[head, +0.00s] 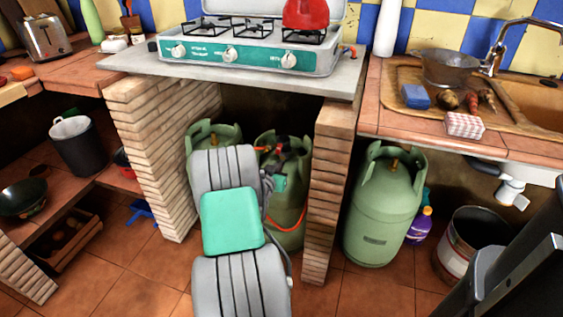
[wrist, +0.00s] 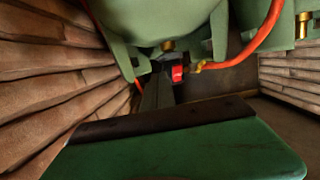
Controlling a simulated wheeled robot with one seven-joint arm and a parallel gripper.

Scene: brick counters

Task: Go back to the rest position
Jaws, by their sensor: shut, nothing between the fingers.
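My arm reaches forward from the bottom of the head view into the bay under the stove, between two brick pillars. In that view my gripper is hard to make out among the dark and red parts by the right gas bottle (head: 283,205). In the wrist view the green hand spans the bottom, and the narrow dark fingers of my gripper (wrist: 157,85) point ahead, shut and empty. Green bottle parts, a brass fitting and an orange hose (wrist: 262,38) hang close above it. A second gas bottle (head: 200,135) stands behind my arm, partly hidden.
The left brick pillar (head: 150,150) and right pillar (head: 333,165) flank my arm. The grey counter slab (head: 300,82) with a stove (head: 250,55) lies overhead. Another gas bottle (head: 382,210) and a bucket (head: 475,240) stand right. Tiled floor (head: 130,270) is open at left.

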